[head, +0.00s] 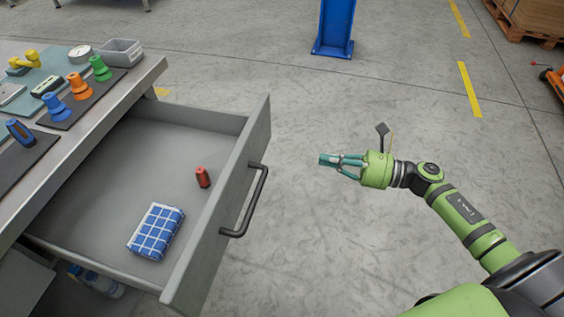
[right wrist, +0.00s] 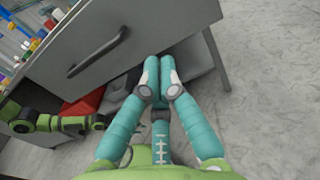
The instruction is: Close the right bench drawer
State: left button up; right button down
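The grey bench drawer (head: 215,215) is pulled far out from under the bench at the left of the head view. Its dark bar handle (head: 252,203) is on the outer face of the front panel. Inside lie a blue-and-white checked cloth (head: 156,231) and a small red item (head: 203,177). My right gripper (head: 325,160) is to the right of the drawer front, apart from the handle, with its teal fingers together and empty. The right wrist view shows the fingertips (right wrist: 158,62) in front of the grey drawer panel (right wrist: 150,35) and its handle (right wrist: 98,53).
The bench top (head: 100,112) holds several coloured items, a gauge (head: 80,52) and a grey bin (head: 121,51). A blue post (head: 335,25) stands at the back. Open concrete floor lies around my right gripper.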

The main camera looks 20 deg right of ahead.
aim_at(259, 146)
jog(key=p+x, duration=0.2)
jog(key=x, duration=1.1)
jog(key=shift+r, duration=0.1)
jog(key=shift+w+a, duration=0.25)
jog(key=shift+a, duration=0.1)
pick_arm(q)
jog(key=shift+s+a+r, duration=0.2)
jog(key=shift+s+a, duration=0.15)
jog(key=shift+s, duration=0.25)
